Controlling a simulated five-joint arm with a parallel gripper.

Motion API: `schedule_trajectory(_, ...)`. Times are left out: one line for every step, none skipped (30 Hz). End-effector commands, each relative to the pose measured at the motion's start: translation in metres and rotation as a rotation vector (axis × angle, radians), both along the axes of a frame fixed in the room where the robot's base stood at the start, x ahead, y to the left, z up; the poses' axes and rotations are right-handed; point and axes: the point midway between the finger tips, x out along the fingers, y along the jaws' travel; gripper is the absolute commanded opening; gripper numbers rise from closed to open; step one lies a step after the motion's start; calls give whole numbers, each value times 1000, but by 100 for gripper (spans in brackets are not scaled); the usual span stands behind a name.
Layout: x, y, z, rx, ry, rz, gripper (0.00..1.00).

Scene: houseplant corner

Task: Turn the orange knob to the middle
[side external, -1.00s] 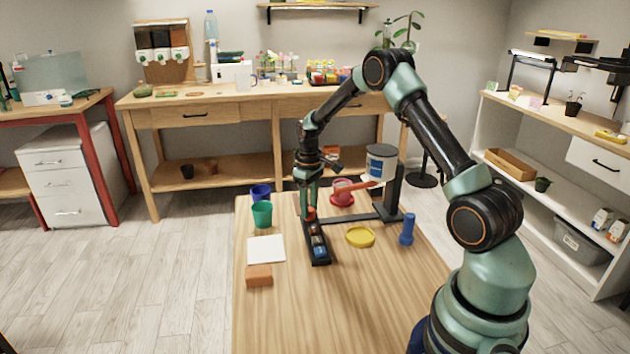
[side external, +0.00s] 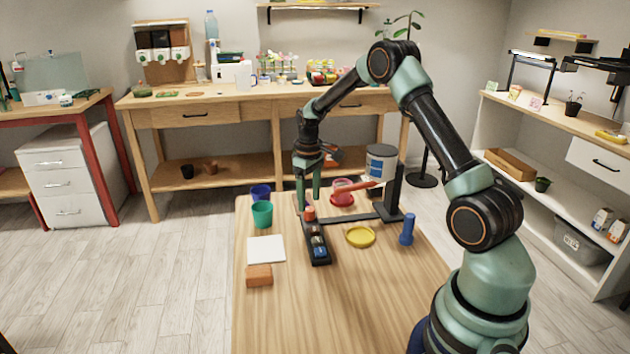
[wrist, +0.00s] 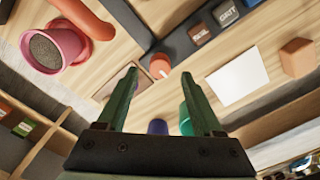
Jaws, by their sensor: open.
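The orange knob (side external: 310,213) sits at the far end of a narrow black panel (side external: 322,259) on the wooden table. In the wrist view the knob (wrist: 160,66) lies between and just beyond my fingertips. Its pointer direction is too small to tell. My gripper (side external: 308,203) points down over the far end of the panel. Its two green fingers are apart, with nothing held. The wrist view shows the same open gripper (wrist: 159,76), with a finger on either side of the knob. I cannot tell if either finger touches it.
A green cup (side external: 262,215) and a blue cup (side external: 260,192) stand left of the panel. A white sheet (side external: 266,249) and an orange-brown block (side external: 259,275) lie nearer. Right are a yellow dish (side external: 360,237), a blue dumbbell-shaped object (side external: 407,230) and a black stand (side external: 394,190). The near table is clear.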

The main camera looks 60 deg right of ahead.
Motion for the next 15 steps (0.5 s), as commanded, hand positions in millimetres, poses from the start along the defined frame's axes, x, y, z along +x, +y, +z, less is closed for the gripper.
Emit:
schedule_trajectory(1, 0, 12, -2, -5, 0, 68)
schedule_trajectory(1, 0, 18, -2, -5, 0, 68)
schedule_trajectory(1, 0, 27, -2, -5, 0, 68)
schedule_trajectory(1, 0, 33, -2, -5, 0, 68)
schedule_trajectory(1, 0, 40, -2, -4, 0, 68)
schedule_trajectory(1, 0, 48, -2, -4, 0, 68)
schedule_trajectory(1, 0, 53, -2, -4, 0, 68)
schedule_trajectory(1, 0, 59, -2, -5, 0, 68)
schedule_trajectory(1, 0, 65, -2, -4, 0, 68)
schedule_trajectory(1, 0, 70, -2, -3, 0, 68)
schedule_trajectory(0, 0, 74, -1, -3, 0, 68)
schedule_trajectory(1, 0, 79, -1, -3, 0, 68)
schedule_trajectory(0, 0, 82, -1, -2, 0, 68)
schedule_trajectory(0, 0, 85, -1, -2, 0, 68)
schedule_trajectory(0, 0, 88, -1, -2, 0, 68)
